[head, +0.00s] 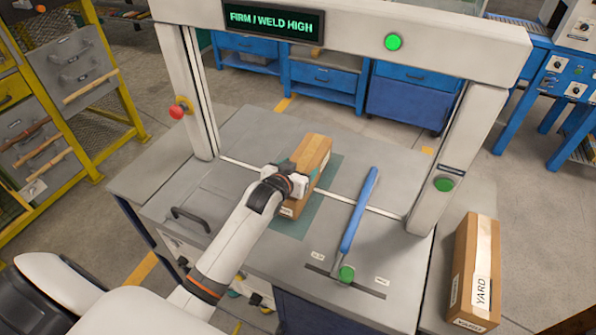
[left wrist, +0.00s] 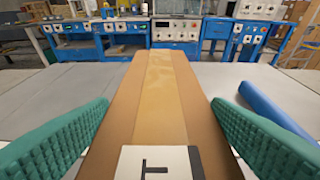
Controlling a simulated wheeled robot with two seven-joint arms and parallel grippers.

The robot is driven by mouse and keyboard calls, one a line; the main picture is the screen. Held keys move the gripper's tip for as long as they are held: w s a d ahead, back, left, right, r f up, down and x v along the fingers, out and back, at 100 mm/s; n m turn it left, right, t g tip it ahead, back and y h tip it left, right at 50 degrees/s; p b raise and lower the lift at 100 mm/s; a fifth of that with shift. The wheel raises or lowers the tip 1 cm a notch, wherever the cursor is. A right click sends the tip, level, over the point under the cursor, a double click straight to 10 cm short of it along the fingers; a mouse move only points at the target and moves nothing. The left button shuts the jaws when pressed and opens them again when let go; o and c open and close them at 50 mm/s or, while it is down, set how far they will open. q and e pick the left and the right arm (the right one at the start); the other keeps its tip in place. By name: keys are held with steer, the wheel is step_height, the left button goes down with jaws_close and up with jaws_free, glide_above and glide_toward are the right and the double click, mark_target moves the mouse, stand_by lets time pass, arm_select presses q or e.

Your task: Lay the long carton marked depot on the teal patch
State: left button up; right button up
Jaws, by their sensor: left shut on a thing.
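A long brown carton (head: 314,151) with a paler tape strip lies along the teal patch (head: 318,205) on the grey machine table. I cannot tell whether its underside touches the patch. My left gripper (head: 290,182) is shut on the carton from above, near its middle. In the left wrist view the carton (left wrist: 155,95) runs away between the green finger pads, with part of a white label and one letter showing. The full word cannot be read. Teal shows mostly along the carton's right side. My right gripper is out of view.
A blue lever (head: 358,222) stands right of the patch. A white frame with a display (head: 270,22) spans the table. Another long carton marked YARD (head: 481,262) stands at the right. Blue benches (head: 330,80) are behind.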

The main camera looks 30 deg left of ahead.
arm_select(q)
steer(key=shift+f, duration=0.45)
steer(key=o, duration=1.4)
steer(key=shift+f, duration=0.2)
steer(key=shift+c, duration=0.2)
steer(key=shift+s+r, duration=0.2)
steer(key=v, duration=1.1)
steer(key=shift+s+r+b, duration=0.2)
steer(key=shift+s+b, duration=0.1)
steer(key=shift+f, duration=0.1)
